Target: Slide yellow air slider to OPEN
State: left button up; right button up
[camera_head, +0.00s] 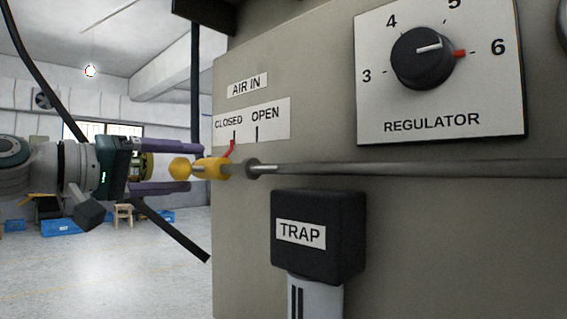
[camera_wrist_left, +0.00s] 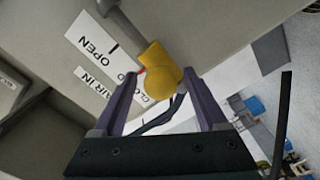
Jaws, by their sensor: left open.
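The yellow air slider (camera_head: 213,168) sits on a grey metal rod at the left edge of the panel. It has a round yellow knob (camera_head: 180,169) at its left end. Its red pointer (camera_head: 232,148) is at the mark under CLOSED; the OPEN mark is to the right. My left gripper (camera_head: 198,169) comes in from the left, open, with one purple finger above and one below the knob. In the left wrist view, the knob (camera_wrist_left: 160,84) lies between the spread fingers of my left gripper (camera_wrist_left: 159,76); I cannot tell whether either touches it. My right gripper is not in view.
The rod (camera_head: 400,169) runs right across the beige panel. A black TRAP block (camera_head: 318,240) is mounted below it. The regulator plate with its black dial (camera_head: 421,58) is above right. Blue crates (camera_head: 63,227) and a stool stand far back on the left floor.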

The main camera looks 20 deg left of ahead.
aim_at(198, 169)
pick_arm(q)
jog(key=shift+x, duration=1.2)
jog(key=shift+c, duration=0.2)
jog(key=shift+f, duration=0.1)
grip_shut()
